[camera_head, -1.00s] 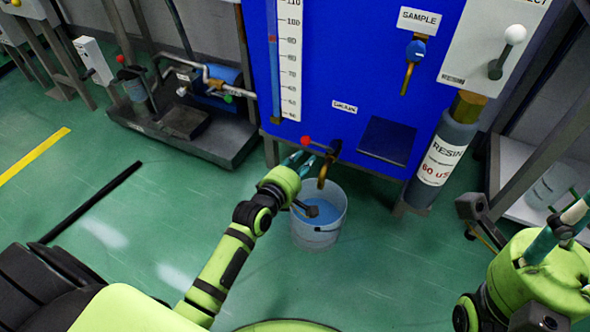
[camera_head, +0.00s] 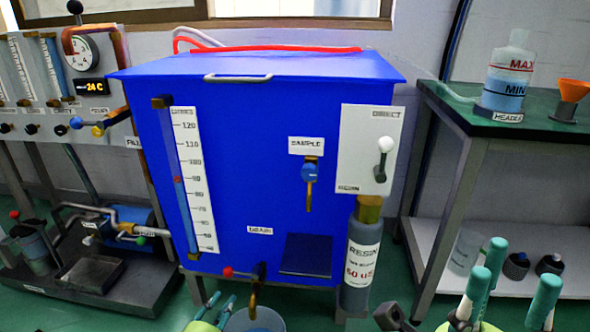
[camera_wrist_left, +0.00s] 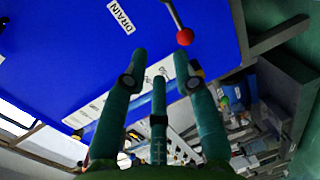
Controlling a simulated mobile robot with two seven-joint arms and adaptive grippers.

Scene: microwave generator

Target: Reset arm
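My left gripper (camera_head: 217,303) is low in the head view, just below the red-knobbed drain handle (camera_head: 228,272) on the blue tank (camera_head: 240,215). In the left wrist view its fingers (camera_wrist_left: 158,65) are apart with nothing between them. The red knob (camera_wrist_left: 184,36) is just beyond the right fingertip and looks free of the fingers. The handle points left from the brass drain spout (camera_head: 253,300). A bucket (camera_head: 268,318) stands under the spout, cut off by the frame edge. My right gripper (camera_head: 522,265) is at the lower right, fingers apart and empty.
A resin cylinder (camera_head: 360,262) hangs at the tank's right side below a white selector panel (camera_head: 366,150). A green-topped table (camera_head: 530,122) with a header bottle (camera_head: 508,75) stands at right. A pump on a tray (camera_head: 110,290) is at left.

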